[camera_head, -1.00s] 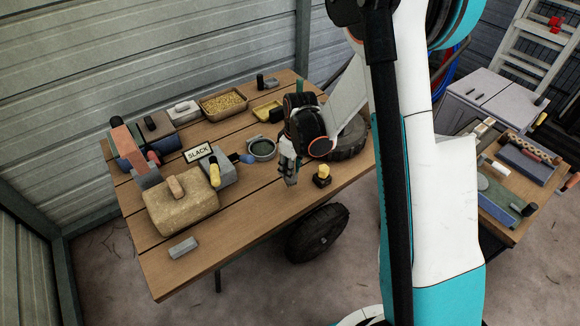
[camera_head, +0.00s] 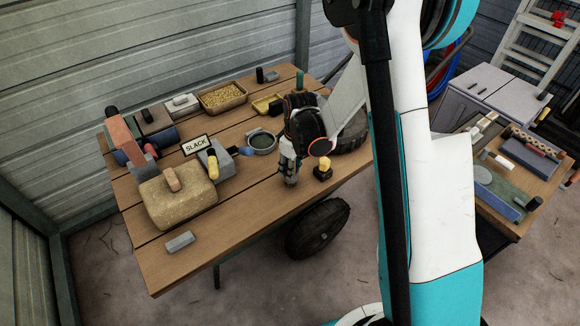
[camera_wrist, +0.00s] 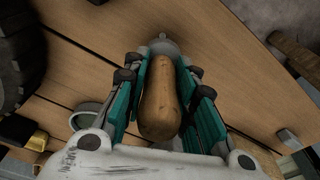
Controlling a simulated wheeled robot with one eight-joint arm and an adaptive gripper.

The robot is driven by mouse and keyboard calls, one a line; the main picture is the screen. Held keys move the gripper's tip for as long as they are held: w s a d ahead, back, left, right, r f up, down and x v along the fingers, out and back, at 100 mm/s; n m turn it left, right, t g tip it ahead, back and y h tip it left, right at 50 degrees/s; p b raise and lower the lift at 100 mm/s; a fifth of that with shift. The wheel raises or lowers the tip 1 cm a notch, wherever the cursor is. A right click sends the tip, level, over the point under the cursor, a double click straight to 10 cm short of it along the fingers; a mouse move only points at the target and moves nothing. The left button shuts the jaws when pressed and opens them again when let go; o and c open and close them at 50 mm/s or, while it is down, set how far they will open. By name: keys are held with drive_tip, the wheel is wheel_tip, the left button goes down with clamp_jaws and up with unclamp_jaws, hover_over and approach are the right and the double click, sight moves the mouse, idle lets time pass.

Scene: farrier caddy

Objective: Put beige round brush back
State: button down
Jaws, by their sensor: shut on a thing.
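My gripper (camera_head: 290,180) points down over the wooden table (camera_head: 235,219), near its front edge. In the wrist view, its teal-padded fingers (camera_wrist: 162,92) are shut on a tan, rounded wooden piece (camera_wrist: 160,105), which appears to be the beige round brush. A grey rounded part (camera_wrist: 165,46) shows past the tan piece. Bristles cannot be made out. In the head view the held piece is mostly hidden by the fingers, and I cannot tell whether it touches the table.
A small black-and-yellow piece (camera_head: 323,168) stands just right of my gripper. A round dish (camera_head: 262,142) and a tyre (camera_head: 352,135) lie behind. A straw-coloured block (camera_head: 178,200), the SLACK sign (camera_head: 196,146) and a grey bar (camera_head: 180,242) are to the left. The front middle is clear.

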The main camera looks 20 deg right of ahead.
drive_tip(key=shift+f, duration=0.35)
drive_tip(key=c, duration=1.2)
unclamp_jaws()
drive_tip(key=r, duration=0.8)
drive_tip(key=s+d+r, duration=0.1)
drive_tip(key=r, duration=0.3)
drive_tip(key=shift+s, duration=0.1)
drive_tip(key=shift+s+d+r+p, duration=0.1)
drive_tip(key=shift+r+p, duration=0.75)
drive_tip(key=shift+r, duration=0.25)
drive_tip(key=shift+s+r+p, duration=0.1)
drive_tip(key=shift+r+p, duration=0.7)
drive_tip(key=shift+r, duration=0.25)
